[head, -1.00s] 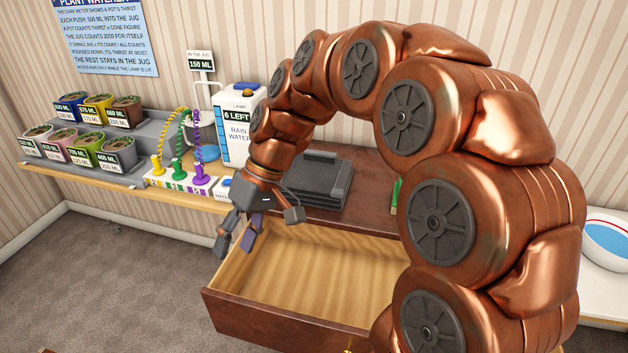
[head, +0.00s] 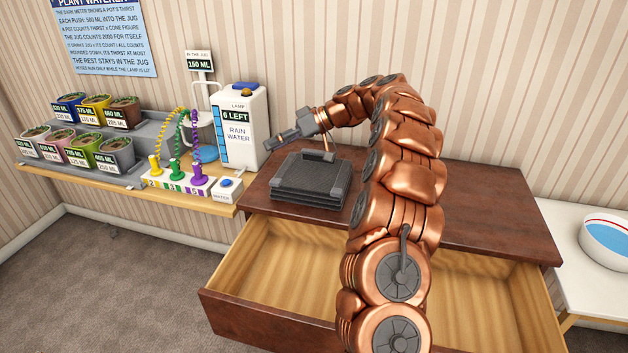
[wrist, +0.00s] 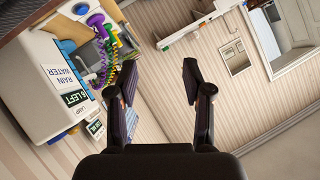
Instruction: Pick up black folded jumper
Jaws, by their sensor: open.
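The black folded jumper (head: 312,183) lies as a flat, dark grey, folded stack on top of the brown dresser (head: 490,215), left of my arm in the head view. My gripper (head: 270,146) is above and behind the jumper, with its fingers pointing left toward the water dispenser. In the wrist view my gripper (wrist: 159,75) has its two fingers spread apart with nothing between them. The jumper does not show in the wrist view.
The dresser's drawer (head: 250,322) is pulled out; its visible inside is bare. The rain water dispenser (head: 240,125) stands left of the gripper, beside coloured plugs (head: 177,170) and plant pots (head: 110,155). A white bowl (head: 605,240) stands at the right.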

